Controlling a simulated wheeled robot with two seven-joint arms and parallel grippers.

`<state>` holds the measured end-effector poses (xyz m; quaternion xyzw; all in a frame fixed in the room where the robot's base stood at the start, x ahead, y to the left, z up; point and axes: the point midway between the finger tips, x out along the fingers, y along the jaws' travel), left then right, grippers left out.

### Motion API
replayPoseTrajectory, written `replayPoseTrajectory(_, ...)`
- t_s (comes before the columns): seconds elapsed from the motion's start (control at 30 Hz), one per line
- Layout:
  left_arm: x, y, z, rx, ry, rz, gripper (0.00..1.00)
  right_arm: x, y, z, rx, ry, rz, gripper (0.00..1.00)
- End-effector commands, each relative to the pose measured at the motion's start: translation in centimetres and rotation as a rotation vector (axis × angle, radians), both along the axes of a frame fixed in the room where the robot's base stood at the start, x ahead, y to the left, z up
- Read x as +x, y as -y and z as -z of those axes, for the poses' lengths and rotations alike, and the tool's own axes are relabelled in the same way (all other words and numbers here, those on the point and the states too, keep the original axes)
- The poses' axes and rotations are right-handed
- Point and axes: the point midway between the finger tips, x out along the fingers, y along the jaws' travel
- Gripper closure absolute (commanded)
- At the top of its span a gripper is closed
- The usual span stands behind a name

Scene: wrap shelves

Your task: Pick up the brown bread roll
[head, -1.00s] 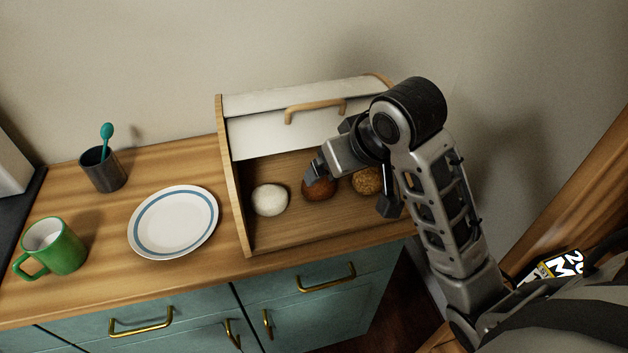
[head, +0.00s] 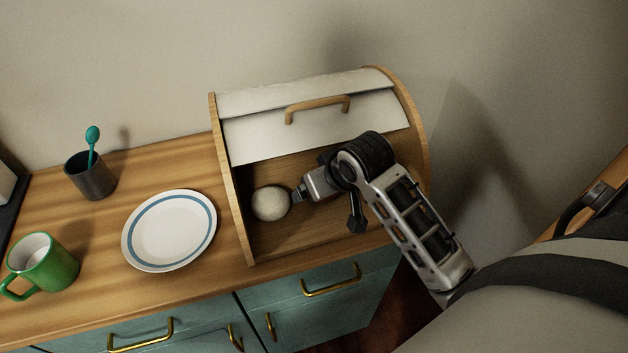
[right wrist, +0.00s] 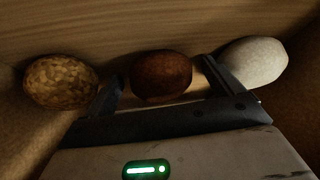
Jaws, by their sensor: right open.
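The brown bread roll (right wrist: 162,75) lies in the bread box, in the middle of the right wrist view. It sits between and just ahead of the two fingers of my right gripper (right wrist: 163,88), which is open. In the head view my right gripper (head: 325,208) is inside the box front and hides the brown roll. A white roll (head: 271,203) lies to the left in the head view and shows beside one finger in the right wrist view (right wrist: 254,62). A seeded roll (right wrist: 60,82) lies on the other side. My left gripper is not in view.
The bread box (head: 236,205) has its white lid (head: 260,134) raised, with a wooden handle above my arm. A blue-ringed plate (head: 170,229), a green mug (head: 48,265) and a dark cup (head: 92,178) with a teal spoon stand left on the counter.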

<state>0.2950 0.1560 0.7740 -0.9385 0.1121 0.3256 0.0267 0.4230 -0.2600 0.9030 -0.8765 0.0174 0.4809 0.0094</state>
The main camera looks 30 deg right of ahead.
Motion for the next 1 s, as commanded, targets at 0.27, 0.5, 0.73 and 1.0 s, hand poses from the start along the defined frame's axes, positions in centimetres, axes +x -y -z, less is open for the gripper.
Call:
replayPoseTrajectory(0.27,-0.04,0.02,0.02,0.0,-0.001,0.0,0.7,0.02,0.03,0.09,0.0,0.001,0.001,0.19)
replayPoseTrajectory(0.5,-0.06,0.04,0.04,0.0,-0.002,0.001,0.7,0.03,0.01,0.06,0.0,0.001,0.0,0.57)
replayPoseTrajectory(0.73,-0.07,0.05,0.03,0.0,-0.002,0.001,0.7,0.05,0.0,0.0,0.0,0.002,0.0,0.57)
replayPoseTrajectory(1.0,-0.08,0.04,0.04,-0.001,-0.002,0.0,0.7,-0.02,-0.5,-0.6,0.0,0.003,-0.012,0.57)
